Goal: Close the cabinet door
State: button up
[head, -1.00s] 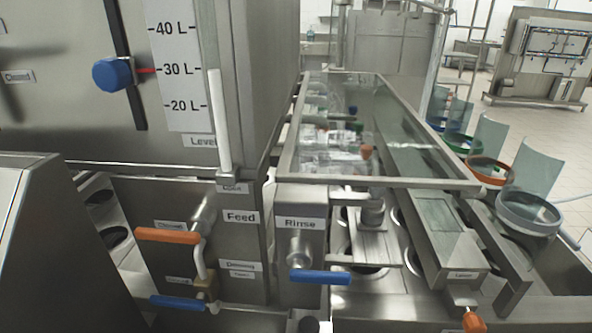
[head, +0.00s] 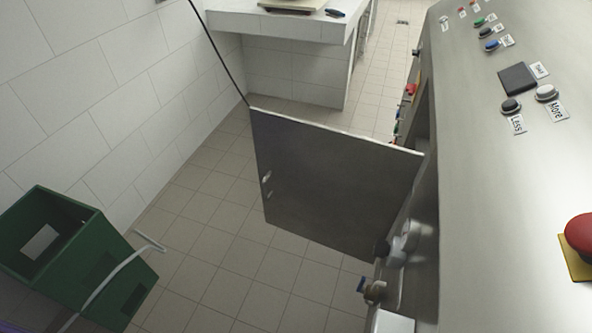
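The cabinet door (head: 335,185) is a flat dark grey panel in the head view. It stands swung open, out to the left from the steel cabinet (head: 475,190) on the right. A small latch or handle (head: 266,178) sits near its left, free edge. Its right edge is by the cabinet side, where the dark opening (head: 425,125) shows in part. The inside of the cabinet is mostly hidden. My gripper is not in view.
A green bin (head: 75,250) stands at the lower left, with a pale curved bar near it. A white tiled wall runs along the left. A valve (head: 372,290) sticks out below the door. A white counter (head: 290,25) stands behind. Tiled floor (head: 220,230) lies clear between bin and door.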

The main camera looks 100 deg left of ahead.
aim_at(342, 191)
jog(key=u, duration=2.05)
